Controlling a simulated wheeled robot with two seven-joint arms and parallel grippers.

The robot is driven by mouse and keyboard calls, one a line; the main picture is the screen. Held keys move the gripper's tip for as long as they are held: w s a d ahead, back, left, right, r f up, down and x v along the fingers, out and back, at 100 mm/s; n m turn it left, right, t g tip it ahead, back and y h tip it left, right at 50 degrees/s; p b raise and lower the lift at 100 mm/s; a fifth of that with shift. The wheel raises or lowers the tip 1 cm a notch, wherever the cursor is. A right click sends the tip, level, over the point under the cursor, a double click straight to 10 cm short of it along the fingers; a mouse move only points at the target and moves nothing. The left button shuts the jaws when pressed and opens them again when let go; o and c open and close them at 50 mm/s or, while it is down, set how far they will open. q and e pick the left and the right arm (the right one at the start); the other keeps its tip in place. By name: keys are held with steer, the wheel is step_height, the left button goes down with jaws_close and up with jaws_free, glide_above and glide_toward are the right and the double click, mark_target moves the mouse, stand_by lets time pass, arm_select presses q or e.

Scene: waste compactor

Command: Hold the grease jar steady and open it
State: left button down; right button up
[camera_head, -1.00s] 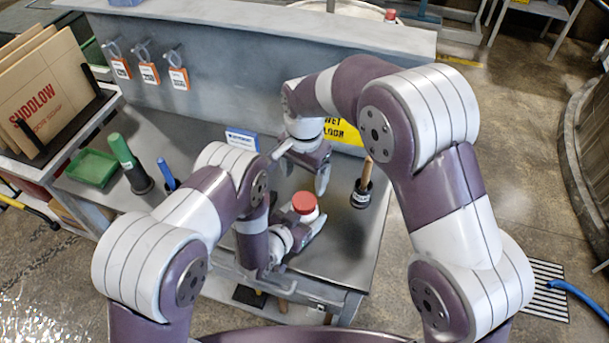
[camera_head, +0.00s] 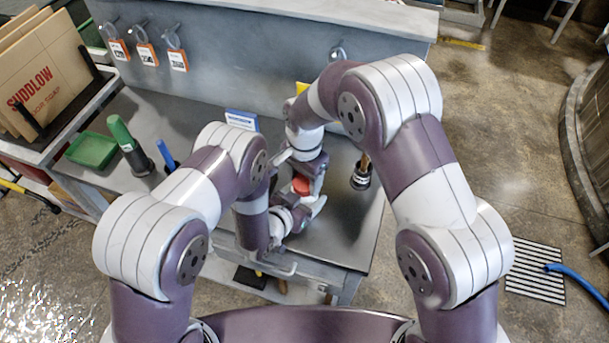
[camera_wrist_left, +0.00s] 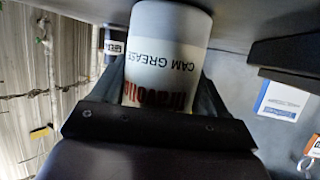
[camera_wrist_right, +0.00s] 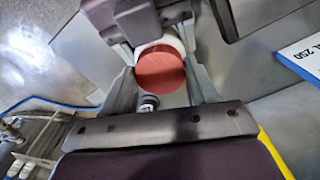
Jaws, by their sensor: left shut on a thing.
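The grease jar (camera_wrist_left: 168,55) is white with a "CAM GREASE" label and stands between the fingers of my left gripper (camera_wrist_left: 155,85), which is shut on its body. Its red lid (camera_head: 300,186) shows in the head view near the front of the bench, partly covered by my right gripper (camera_head: 309,182). In the right wrist view the round red lid (camera_wrist_right: 160,70) lies between the fingers of my right gripper (camera_wrist_right: 163,92). Those fingers are open, with a gap visible beside the lid. The lid sits on the jar.
A dark pot with a wooden handle (camera_head: 361,178) stands right of the jar. A blue-and-white box (camera_head: 242,120) stands behind. A green tray (camera_head: 92,150), a green-handled tool (camera_head: 122,135) and a blue item (camera_head: 166,154) are at left. The bench's right front is clear.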

steer(key=n, duration=0.6)
steer(key=shift+c, duration=0.2)
steer(key=n, duration=0.3)
steer(key=shift+n, duration=0.4)
steer(key=o, duration=1.2)
steer(key=shift+c, duration=0.2)
steer(key=shift+r, duration=0.1)
